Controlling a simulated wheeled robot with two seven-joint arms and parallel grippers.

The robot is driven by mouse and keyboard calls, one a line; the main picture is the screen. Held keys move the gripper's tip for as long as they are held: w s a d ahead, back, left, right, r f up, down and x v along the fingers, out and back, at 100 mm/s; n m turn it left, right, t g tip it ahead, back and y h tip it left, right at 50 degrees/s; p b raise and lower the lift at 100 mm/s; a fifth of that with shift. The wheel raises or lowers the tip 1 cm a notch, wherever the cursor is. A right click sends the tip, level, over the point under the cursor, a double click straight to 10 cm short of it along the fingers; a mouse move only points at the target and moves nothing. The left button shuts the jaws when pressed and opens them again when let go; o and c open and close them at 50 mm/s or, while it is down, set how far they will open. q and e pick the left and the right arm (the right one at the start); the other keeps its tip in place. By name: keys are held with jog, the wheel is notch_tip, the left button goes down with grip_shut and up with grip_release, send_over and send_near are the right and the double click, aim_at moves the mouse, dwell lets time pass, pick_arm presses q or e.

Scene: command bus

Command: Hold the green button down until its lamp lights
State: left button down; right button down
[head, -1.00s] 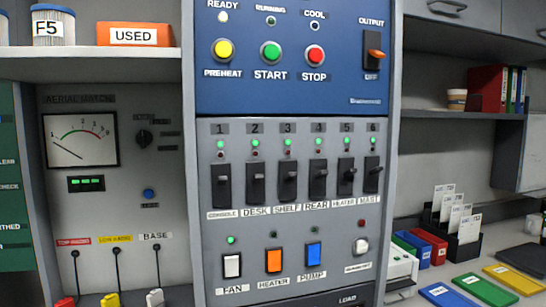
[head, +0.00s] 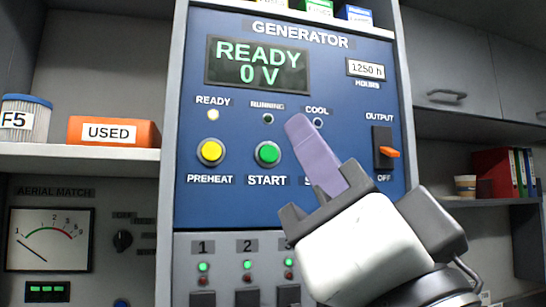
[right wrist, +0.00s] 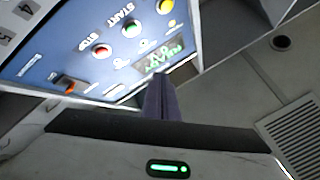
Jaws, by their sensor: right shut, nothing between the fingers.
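The green START button (head: 267,154) is on the blue generator panel, between the yellow PREHEAT button (head: 210,151) and the STOP button, which my gripper hides in the head view. The RUNNING lamp (head: 268,118) above the green button looks dark. My right gripper (head: 298,122), with purple fingers, is shut and empty. Its tips appear up and right of the green button, apart from it. The right wrist view shows the green button (right wrist: 129,28) and red STOP button (right wrist: 101,51), with the shut fingers (right wrist: 160,80) clear of both. My left gripper is not in view.
The display (head: 258,64) reads READY 0 V. The READY lamp (head: 213,115) glows pale yellow. The orange OUTPUT switch (head: 389,152) is right of my gripper, beside OFF. Breaker switches sit below the panel.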

aim_at(269, 154)
jog(key=shift+w+a+b, duration=0.1)
jog(key=shift+w+a, duration=0.35)
jog(key=shift+w, duration=0.95)
jog(key=shift+w+a+b, duration=0.15)
jog(key=shift+w+a, duration=0.3)
jog(key=shift+w, duration=0.95)
jog(key=shift+w+a+b, duration=0.1)
jog(key=shift+w+a, duration=0.35)
jog(key=shift+w, duration=0.95)
jog(key=shift+w, duration=0.1)
jog(key=shift+w+a, duration=0.15)
jog(key=shift+w, duration=0.1)
jog(key=shift+w+a, duration=0.1)
jog(key=shift+w, duration=0.35)
dwell(0.5)
jog(key=shift+s, duration=0.1)
jog(key=shift+s+d, duration=0.25)
jog(key=shift+s, duration=0.45)
jog(key=shift+s, duration=0.1)
